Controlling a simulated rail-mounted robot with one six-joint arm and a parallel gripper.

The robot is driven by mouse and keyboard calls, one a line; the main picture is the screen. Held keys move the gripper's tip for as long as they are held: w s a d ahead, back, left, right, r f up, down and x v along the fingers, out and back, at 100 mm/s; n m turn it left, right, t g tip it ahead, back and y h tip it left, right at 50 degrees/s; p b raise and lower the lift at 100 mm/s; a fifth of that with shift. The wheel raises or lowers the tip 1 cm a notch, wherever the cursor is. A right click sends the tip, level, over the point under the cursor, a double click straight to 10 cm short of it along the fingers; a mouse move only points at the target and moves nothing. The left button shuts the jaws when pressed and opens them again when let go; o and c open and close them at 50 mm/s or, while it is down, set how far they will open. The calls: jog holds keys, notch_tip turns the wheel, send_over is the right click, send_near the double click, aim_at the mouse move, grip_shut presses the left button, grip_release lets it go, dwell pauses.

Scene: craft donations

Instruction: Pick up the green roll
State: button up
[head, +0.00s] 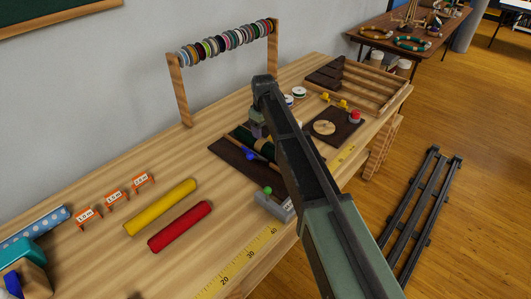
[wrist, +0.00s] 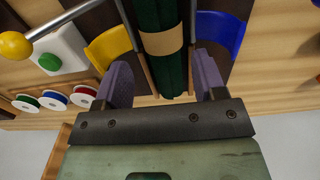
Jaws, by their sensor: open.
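The green roll (wrist: 160,18) is dark green with a tan band around it. In the wrist view it runs up the picture, between my gripper's two purple fingers. My gripper (wrist: 162,60) is open, with a finger on each side of the roll and visible gaps to it; I cannot tell how far above it they are. In the head view the roll (head: 243,135) lies on a dark mat (head: 228,151), partly hidden by my arm. My gripper (head: 258,128) is over it there.
A yellow piece (wrist: 110,46) and a blue piece (wrist: 221,32) flank the roll closely. A rod with a yellow ball (wrist: 15,45) and several ribbon spools (wrist: 55,100) are to the left. A yellow roll (head: 160,207) and a red roll (head: 180,226) lie on the bench.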

aim_at(264, 142)
notch_tip(264, 142, down, 9)
jog(key=b, duration=0.7)
jog(key=shift+s+d, duration=0.1)
jog(key=shift+s, duration=0.05)
jog(key=shift+r, duration=0.25)
jog(key=c, duration=0.7)
jog(key=shift+c, duration=0.2)
notch_tip(264, 142, up, 20)
jog(key=p, duration=2)
